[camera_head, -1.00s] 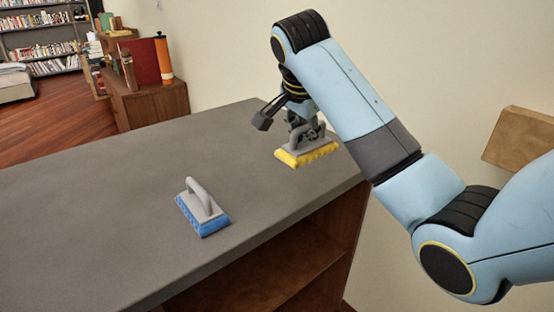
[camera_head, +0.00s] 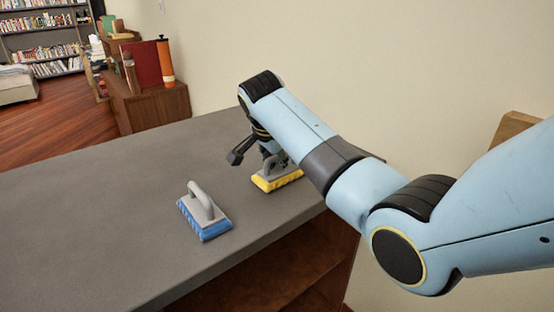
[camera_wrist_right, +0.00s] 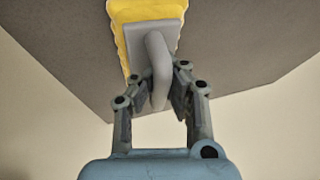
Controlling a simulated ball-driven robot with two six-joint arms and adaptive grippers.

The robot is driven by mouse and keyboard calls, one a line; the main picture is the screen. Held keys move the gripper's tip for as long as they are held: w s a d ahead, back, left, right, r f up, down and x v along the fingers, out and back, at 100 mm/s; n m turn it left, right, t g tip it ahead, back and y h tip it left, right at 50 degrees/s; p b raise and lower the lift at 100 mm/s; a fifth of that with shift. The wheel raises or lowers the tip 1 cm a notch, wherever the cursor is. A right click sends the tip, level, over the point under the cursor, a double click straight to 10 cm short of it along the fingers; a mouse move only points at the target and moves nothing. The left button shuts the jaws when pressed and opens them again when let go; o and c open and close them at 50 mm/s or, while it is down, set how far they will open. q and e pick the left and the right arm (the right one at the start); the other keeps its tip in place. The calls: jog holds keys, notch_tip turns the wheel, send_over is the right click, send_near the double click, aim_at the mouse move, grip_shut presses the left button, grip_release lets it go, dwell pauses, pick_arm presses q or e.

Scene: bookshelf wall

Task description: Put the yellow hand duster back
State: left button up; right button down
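The yellow hand duster (camera_head: 277,179) has a grey back and a grey handle. It is at the right part of the grey top, level or nearly so; I cannot tell whether it touches the surface. My right gripper (camera_head: 271,162) is above it, partly hidden by my arm. My left gripper is not in view.
A blue hand duster (camera_head: 204,213) lies on the grey top (camera_head: 90,220), left of and nearer than the yellow one. The top's left part is bare. A pale wall (camera_head: 400,60) stands behind. A wooden cabinet (camera_head: 150,107) with books is beyond the far end.

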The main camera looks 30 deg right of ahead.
jog(key=c, duration=2)
grip_release()
jog(key=shift+f, duration=0.1)
jog(key=o, duration=0.5)
jog(key=v, duration=1.2)
jog(key=shift+a, duration=0.1)
